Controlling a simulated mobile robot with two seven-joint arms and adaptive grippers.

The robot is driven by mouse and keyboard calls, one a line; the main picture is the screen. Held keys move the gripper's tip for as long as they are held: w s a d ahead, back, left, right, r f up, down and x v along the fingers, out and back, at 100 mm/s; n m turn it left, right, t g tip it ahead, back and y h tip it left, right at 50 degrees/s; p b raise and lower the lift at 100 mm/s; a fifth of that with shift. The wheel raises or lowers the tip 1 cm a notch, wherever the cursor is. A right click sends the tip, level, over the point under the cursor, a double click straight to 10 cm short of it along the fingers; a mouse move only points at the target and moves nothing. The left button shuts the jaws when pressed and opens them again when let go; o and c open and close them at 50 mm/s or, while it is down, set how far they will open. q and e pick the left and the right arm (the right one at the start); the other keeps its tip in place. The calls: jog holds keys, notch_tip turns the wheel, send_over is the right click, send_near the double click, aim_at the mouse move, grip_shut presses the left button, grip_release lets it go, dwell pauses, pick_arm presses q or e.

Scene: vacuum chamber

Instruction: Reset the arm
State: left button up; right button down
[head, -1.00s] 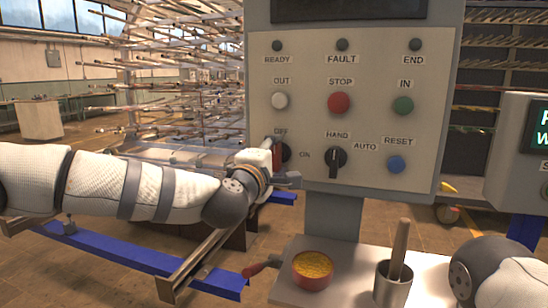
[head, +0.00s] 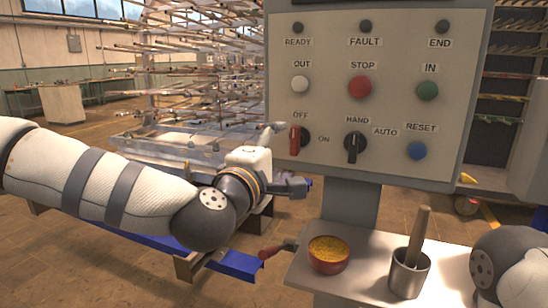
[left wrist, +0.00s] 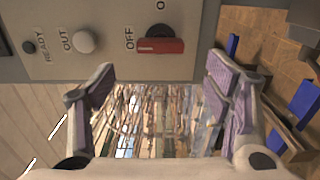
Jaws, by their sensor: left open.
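My left gripper (head: 281,158) is open and empty, just left of the control panel's lower left edge. The panel (head: 440,60) carries an OFF/ON rotary switch (head: 305,139) with a red handle pointing up and down below the OFF label. In the left wrist view, the red switch handle (left wrist: 160,46) is above and beyond my spread fingertips (left wrist: 160,75), with nothing between them. A HAND/AUTO switch (head: 354,147) and a blue RESET button (head: 417,150) are further right. My right gripper is out of view; part of that arm shows at lower right.
Below the panel, a shelf (head: 345,283) holds a red bowl (head: 329,262) of yellow grains and a metal cup (head: 409,274) with a wooden pestle. A red-handled tool (head: 277,250) sticks out at its left. Loaded racks (head: 200,60) stand behind.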

pick_arm(q)
jog(key=v, duration=0.2)
jog(key=shift+s+a, duration=0.15)
jog(key=shift+s, duration=0.25)
jog(key=shift+f, duration=0.1)
jog(key=s+f+m+g, duration=0.3)
jog(key=s+f, duration=0.1)
jog(key=f, duration=0.8)
jog(key=s+f+m+g, duration=0.3)
jog(key=s+f+g, duration=0.1)
jog(key=f, duration=0.7)
jog(key=s+a+f+m+g+y, duration=0.1)
jog(key=s+a+f+m+g, duration=0.25)
jog(key=s+f, duration=0.85)
jog(key=s+a+f+m+g+y, duration=0.2)
jog(key=s+a+f+g, duration=0.2)
jog(key=s+a, duration=0.3)
jog(key=s+a+f+m+g+y, duration=0.2)
jog(key=s+a+f+g, duration=0.2)
jog(key=s, duration=1.1)
jog(key=a+f, duration=0.2)
jog(key=a, duration=0.2)
jog(key=shift+s+m+y, duration=0.25)
jog(key=shift+m+y, duration=0.05)
jog(key=shift+m, duration=0.05)
